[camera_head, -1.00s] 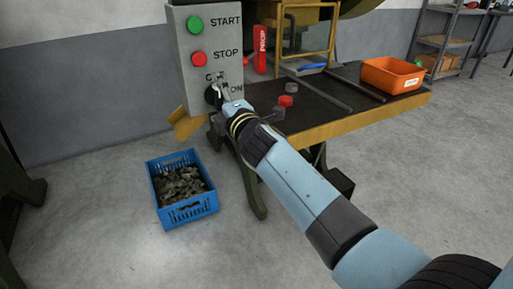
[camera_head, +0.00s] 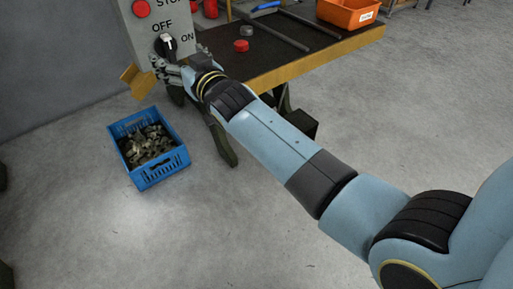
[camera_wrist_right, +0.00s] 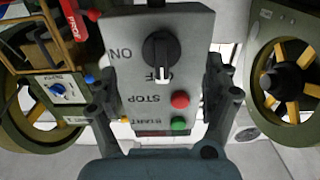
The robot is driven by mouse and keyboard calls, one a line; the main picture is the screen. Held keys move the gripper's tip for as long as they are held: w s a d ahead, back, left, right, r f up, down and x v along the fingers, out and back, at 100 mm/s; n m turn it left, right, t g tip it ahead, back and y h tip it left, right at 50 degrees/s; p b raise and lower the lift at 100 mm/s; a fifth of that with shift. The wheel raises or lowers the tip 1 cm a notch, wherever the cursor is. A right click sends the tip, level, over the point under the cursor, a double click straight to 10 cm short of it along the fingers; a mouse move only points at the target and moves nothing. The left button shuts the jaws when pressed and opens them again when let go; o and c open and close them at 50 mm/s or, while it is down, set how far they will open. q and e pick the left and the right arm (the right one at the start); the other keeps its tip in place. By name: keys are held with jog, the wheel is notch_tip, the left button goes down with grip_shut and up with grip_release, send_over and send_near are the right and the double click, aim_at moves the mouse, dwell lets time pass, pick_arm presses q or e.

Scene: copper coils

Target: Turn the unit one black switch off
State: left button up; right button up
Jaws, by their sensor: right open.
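The black rotary switch (camera_head: 165,45) is on the grey control box (camera_head: 136,33), with OFF above it and ON to its right. Its white mark points up toward OFF. In the right wrist view, which shows the box upside down, the switch (camera_wrist_right: 158,50) has its white mark at the OFF label. My right gripper (camera_head: 174,71) is just below the switch in the head view. In the wrist view its open fingers (camera_wrist_right: 163,92) spread to either side of the box face, with nothing between them gripped. The switch is clear of the fingers there. My left gripper is not in view.
A red STOP button (camera_head: 141,9) is above the switch; a green button (camera_wrist_right: 178,123) also shows in the wrist view. The workbench (camera_head: 290,68) holds an orange bin (camera_head: 345,14) and rods. A blue crate (camera_head: 170,171) of metal pieces stands on the floor.

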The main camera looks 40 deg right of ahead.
jog(key=s+p, duration=0.2)
jog(key=s, duration=0.5)
jog(key=s+d+f+g, duration=0.1)
jog(key=s+f+g, duration=0.1)
jog(key=s+f, duration=0.3)
jog(key=s+d+f+g+b, duration=0.1)
jog(key=s+f+g, duration=0.2)
jog(key=f, duration=1.1)
jog(key=s+d+f+g, duration=0.1)
jog(key=s+f+g, duration=0.1)
jog(key=s+f, duration=0.6)
notch_tip(320, 180, down, 2)
jog(key=shift+d+g+h, duration=0.3)
jog(key=shift+d+g, duration=0.05)
jog(key=shift+g, duration=0.05)
